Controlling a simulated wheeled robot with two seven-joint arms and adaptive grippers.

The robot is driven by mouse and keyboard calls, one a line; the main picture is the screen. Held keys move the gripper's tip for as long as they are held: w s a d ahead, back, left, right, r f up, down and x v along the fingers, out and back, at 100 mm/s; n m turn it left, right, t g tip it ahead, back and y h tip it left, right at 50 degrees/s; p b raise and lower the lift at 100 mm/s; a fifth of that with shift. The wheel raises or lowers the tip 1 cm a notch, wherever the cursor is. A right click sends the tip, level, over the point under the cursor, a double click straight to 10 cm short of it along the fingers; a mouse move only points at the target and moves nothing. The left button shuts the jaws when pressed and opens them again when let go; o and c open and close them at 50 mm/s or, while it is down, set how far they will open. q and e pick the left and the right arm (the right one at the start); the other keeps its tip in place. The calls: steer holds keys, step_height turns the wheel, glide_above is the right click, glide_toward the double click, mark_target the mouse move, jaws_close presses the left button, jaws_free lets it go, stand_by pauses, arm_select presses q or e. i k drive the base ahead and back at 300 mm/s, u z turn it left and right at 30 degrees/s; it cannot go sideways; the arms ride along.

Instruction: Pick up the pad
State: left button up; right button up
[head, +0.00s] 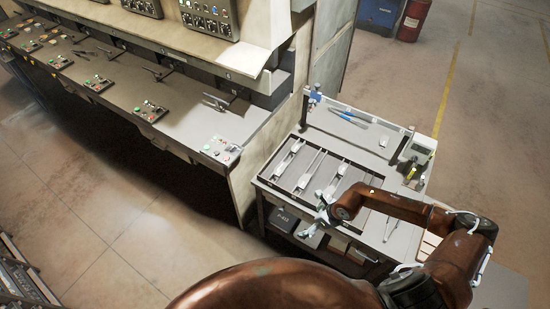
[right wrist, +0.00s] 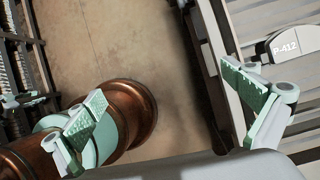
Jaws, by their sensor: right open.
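I cannot clearly single out the pad. Pale long pieces (head: 334,185) lie in the slots of a divided tray (head: 281,178) on the workbench in the head view. My right gripper (head: 316,222) hangs at the front left edge of this bench, beside the tray. In the right wrist view my right gripper (right wrist: 172,108) has its two green-padded fingers wide apart with nothing between them. My left gripper does not show in the head view.
A dark labelled box (head: 284,219) stands on the shelf under the bench. Blue-handled tools (head: 349,117) lie on the bench's back part, with a small device (head: 417,148) at its right. A long control console (head: 150,108) stands to the left. Open floor (head: 120,215) lies in front.

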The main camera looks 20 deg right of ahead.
mark_target(280, 170)
steer(key=i, duration=1.05)
